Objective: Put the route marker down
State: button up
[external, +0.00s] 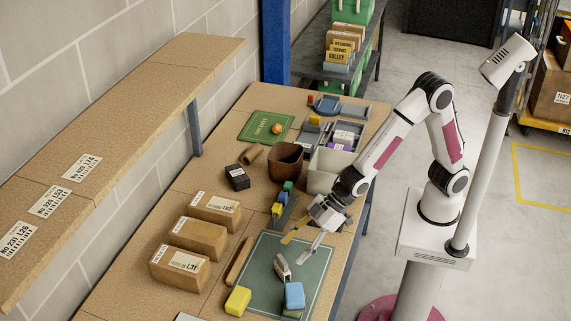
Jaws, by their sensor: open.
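My gripper (304,242) is open above the far edge of the green mat (309,272), its fingers spread. A thin yellow strip shows at its left finger; I cannot tell whether it is part of the finger or a separate piece. A small pale grey-and-white piece (282,268) is on the mat, below and left of the fingers and apart from them. It seems tilted. It may be the route marker, but I cannot tell for certain. No object is clearly held between the fingers.
A blue-topped block (294,295) and a yellow block (238,300) sit near the mat's front. A dark rack (285,212) with coloured blocks stands behind the gripper. Brown cartons (198,237) line the left; a brown bin (285,160) and white bin (324,172) stand farther back.

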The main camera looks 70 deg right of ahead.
aim_at(282, 260)
jog(key=shift+x, duration=2.2)
jog(key=shift+w+d, duration=0.1)
jog(key=shift+w, duration=0.05)
jog(key=c, duration=1.2)
jog(key=shift+o, duration=0.2)
jog(key=shift+r, duration=0.15)
jog(key=s+d+r, duration=0.3)
jog(key=s+d, duration=0.9)
jog(key=shift+s+d, duration=0.4)
jog(key=shift+r, duration=0.15)
